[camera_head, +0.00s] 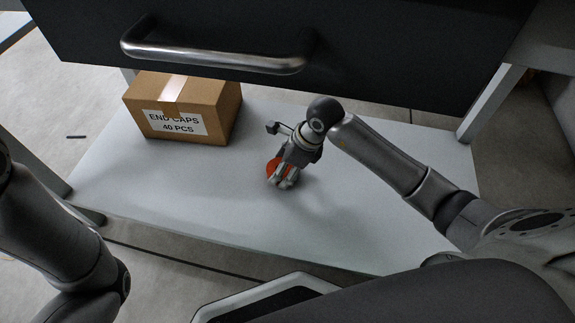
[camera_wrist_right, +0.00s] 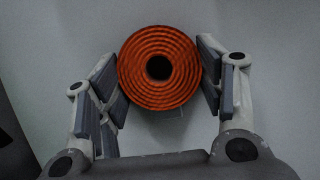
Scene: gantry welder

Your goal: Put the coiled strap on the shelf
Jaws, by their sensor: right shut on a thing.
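The coiled strap (camera_wrist_right: 133,77) is an orange roll with a dark hole at its centre. In the right wrist view it sits between the two fingers of my right gripper (camera_wrist_right: 160,82), which is shut on it. In the head view the strap (camera_head: 272,167) shows as a small orange patch, partly hidden behind the right gripper (camera_head: 283,180). Both are over the middle of the light grey shelf (camera_head: 360,220); whether the strap touches the shelf is hard to tell. My left arm is at the lower left of the head view, but its gripper is not in view.
A cardboard box (camera_head: 218,115) labelled "END CAPS 40 PCS" stands at the back left of the shelf. A dark drawer front with a metal handle (camera_head: 215,58) hangs above the shelf's back. A shelf leg (camera_head: 490,102) stands at the right. The shelf's front and right surface is clear.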

